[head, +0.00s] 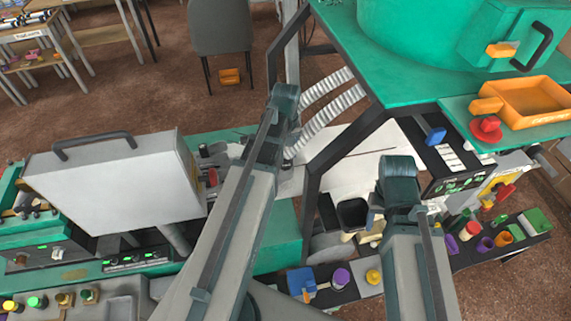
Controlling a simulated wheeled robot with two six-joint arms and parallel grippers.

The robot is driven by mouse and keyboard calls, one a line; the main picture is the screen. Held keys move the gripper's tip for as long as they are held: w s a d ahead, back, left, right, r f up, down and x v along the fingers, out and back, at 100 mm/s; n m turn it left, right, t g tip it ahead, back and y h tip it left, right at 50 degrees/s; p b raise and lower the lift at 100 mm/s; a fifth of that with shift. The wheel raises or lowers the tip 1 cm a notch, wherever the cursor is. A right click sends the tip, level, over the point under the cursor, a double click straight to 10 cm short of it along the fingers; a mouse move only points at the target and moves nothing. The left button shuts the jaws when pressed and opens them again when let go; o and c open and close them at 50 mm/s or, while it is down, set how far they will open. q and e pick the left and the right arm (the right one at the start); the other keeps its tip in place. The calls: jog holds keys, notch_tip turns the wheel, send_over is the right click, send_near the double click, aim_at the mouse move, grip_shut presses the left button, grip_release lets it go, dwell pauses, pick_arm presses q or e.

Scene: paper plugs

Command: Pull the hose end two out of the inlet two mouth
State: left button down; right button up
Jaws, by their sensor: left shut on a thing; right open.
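Two white ribbed hoses (328,112) curve down from beside the green table to behind my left arm. The inlet two mouth is hidden or too small to make out. My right gripper (374,214) is open, low beside my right arm and above the dark bin, apart from the hoses. My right arm partly covers it.
The white panel (118,185) with a dark handle stands left. The green table (430,65) with a green drum and an orange tray (535,103) fills the upper right. A dark frame post (318,195) stands between my arms. A dark bin (352,213) and coloured pots crowd the lower right.

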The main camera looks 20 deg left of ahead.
pick_arm(q)
jog(key=shift+r+p, duration=0.85)
dwell(0.8)
jog(key=shift+r+p, duration=1.45)
jog(key=shift+r, duration=0.15)
jog(key=shift+r+p, duration=1.5)
jog(key=shift+p, duration=0.15)
jog(key=shift+f, duration=0.15)
